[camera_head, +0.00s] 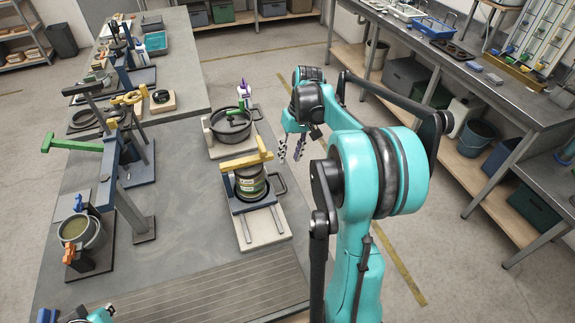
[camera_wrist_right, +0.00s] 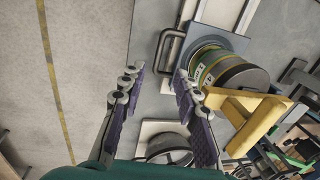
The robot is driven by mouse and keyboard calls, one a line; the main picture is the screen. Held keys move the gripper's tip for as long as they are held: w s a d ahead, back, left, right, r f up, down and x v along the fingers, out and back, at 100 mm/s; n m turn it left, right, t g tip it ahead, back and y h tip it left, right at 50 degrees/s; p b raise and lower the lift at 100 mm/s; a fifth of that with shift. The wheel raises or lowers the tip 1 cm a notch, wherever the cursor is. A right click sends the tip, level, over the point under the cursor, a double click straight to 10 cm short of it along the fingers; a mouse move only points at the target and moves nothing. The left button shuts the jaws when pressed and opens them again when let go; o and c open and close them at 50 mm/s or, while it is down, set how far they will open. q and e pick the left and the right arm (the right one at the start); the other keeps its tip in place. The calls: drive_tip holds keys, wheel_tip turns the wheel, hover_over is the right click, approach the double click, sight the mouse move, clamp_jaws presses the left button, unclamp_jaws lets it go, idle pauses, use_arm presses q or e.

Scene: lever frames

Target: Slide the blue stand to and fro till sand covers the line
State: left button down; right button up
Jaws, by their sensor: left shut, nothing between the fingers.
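The blue-grey stand (camera_head: 238,207) sits on two rails over a cream board, carrying a dark jar with a green and yellow label (camera_head: 250,183). A black handle (camera_head: 278,184) juts from the stand's right side; it also shows in the right wrist view (camera_wrist_right: 167,50). A yellow bar (camera_head: 245,161) crosses by the jar's top. My right gripper (camera_head: 290,146) is open and empty, off the table's right edge, beyond and apart from the handle. My left gripper (camera_head: 76,316) is shut at the bottom left corner, partly cut off. I cannot make out sand or line.
A grey pot (camera_head: 232,125) on a cream board stands behind the stand. Lever frames, one with a green handle (camera_head: 70,143), and a bucket (camera_head: 82,232) stand at the left. The grey tabletop (camera_head: 180,215) between them is clear. A long bench (camera_head: 480,75) stands at the right.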

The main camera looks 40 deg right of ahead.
sight(282, 181)
drive_tip(key=shift+r, duration=0.5)
drive_tip(key=f, duration=0.4)
drive_tip(key=w+a+f+p, duration=0.1)
drive_tip(key=f, duration=0.7)
drive_tip(key=shift+w+a+p, duration=0.25)
drive_tip(key=shift+a+p, duration=0.1)
clamp_jaws()
